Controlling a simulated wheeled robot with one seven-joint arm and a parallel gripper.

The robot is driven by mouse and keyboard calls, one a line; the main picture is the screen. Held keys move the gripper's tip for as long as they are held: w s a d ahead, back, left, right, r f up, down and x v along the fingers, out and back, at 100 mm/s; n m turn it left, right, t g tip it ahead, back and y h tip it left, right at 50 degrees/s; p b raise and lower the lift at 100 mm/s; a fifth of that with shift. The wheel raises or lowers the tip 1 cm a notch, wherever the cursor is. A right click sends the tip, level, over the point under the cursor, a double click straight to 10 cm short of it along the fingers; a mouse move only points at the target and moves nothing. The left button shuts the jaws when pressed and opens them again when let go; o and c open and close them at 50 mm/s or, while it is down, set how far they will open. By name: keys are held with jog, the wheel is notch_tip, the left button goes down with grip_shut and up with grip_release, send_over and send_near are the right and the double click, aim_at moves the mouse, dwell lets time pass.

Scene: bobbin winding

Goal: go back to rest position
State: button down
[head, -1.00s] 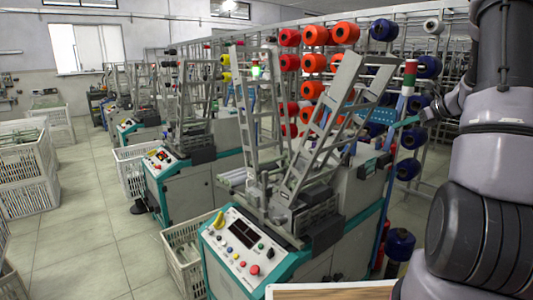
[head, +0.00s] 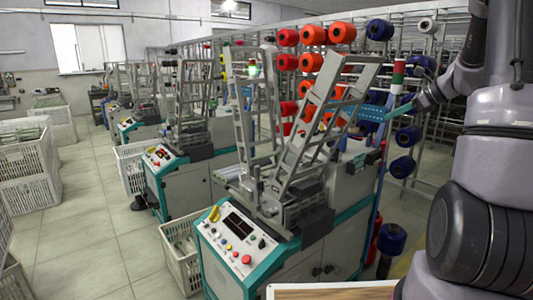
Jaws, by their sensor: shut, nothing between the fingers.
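My arm rises along the right side of the head view, its upper links bent. The nearest machine's white control panel (head: 236,238) has coloured buttons and a dark display. The gripper is small in the picture and partly merges with the rack behind it.
The tall slanted metal frame (head: 318,125) of the nearest machine stands left of my gripper. White crates (head: 180,250) stand beside the machines. The tiled aisle (head: 90,240) on the left is clear.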

jog(key=s+a+r+n+g, duration=0.2)
jog(key=s+a+r+n, duration=0.4)
jog(key=a, duration=0.3)
jog(key=s+a+r+n+h, duration=0.1)
jog(key=s+a+n+h, duration=0.1)
jog(key=s+a+n, duration=0.2)
jog(key=s+a+r+n+t+h, duration=0.1)
jog(key=s+a+r+n+h, duration=0.1)
jog(key=s+n, duration=0.8)
jog(key=s+a+h, duration=0.1)
jog(key=s, duration=0.8)
jog(key=shift+a+n, duration=0.4)
